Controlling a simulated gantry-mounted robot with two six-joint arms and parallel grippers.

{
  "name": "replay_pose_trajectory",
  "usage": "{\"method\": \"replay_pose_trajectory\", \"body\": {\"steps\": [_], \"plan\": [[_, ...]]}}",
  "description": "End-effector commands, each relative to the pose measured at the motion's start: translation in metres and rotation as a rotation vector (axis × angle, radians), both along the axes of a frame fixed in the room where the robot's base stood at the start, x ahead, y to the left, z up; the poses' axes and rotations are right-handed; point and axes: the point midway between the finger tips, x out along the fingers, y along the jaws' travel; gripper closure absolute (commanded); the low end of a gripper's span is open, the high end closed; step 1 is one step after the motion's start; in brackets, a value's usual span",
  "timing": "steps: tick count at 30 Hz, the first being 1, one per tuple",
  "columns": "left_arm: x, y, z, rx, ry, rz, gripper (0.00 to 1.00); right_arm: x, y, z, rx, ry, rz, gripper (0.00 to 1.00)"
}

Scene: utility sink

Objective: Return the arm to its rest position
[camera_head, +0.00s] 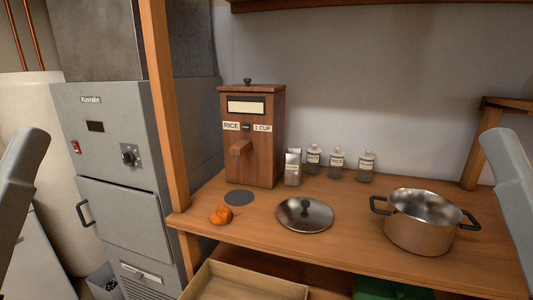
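Grey links of my two arms show at the left and right edges of the head view. Both grippers are out of the picture, so their state and anything in them is hidden. On the wooden counter (345,250) a steel pot (415,233) with two dark handles stands open at the right. Its steel lid (305,228) with a dark knob lies flat on the counter to the left of the pot. A wooden rice dispenser (262,155) stands upright at the back left of the counter.
Several small labelled jars (337,165) and a metal container (293,168) stand along the wall. Orange fruit (220,214) and a dark round disc (239,198) lie at the front left. A wooden post (167,110) rises at the left. An open wooden box (205,286) sits below the counter.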

Motion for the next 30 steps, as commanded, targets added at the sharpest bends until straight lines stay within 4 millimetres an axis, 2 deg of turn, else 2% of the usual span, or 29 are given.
{"method": "replay_pose_trajectory", "body": {"steps": [1,5,15,18,21,23,30], "plan": [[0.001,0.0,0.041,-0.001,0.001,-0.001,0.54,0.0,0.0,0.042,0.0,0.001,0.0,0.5],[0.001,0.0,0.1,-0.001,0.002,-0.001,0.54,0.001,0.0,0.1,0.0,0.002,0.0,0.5],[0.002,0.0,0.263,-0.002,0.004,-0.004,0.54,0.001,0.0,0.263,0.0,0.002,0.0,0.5],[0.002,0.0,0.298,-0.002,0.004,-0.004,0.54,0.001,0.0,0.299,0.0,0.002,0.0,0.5],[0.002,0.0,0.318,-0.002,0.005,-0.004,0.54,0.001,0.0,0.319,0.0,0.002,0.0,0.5],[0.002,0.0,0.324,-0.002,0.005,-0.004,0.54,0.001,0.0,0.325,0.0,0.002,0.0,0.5],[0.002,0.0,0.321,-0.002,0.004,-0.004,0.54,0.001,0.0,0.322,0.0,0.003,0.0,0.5]]}}
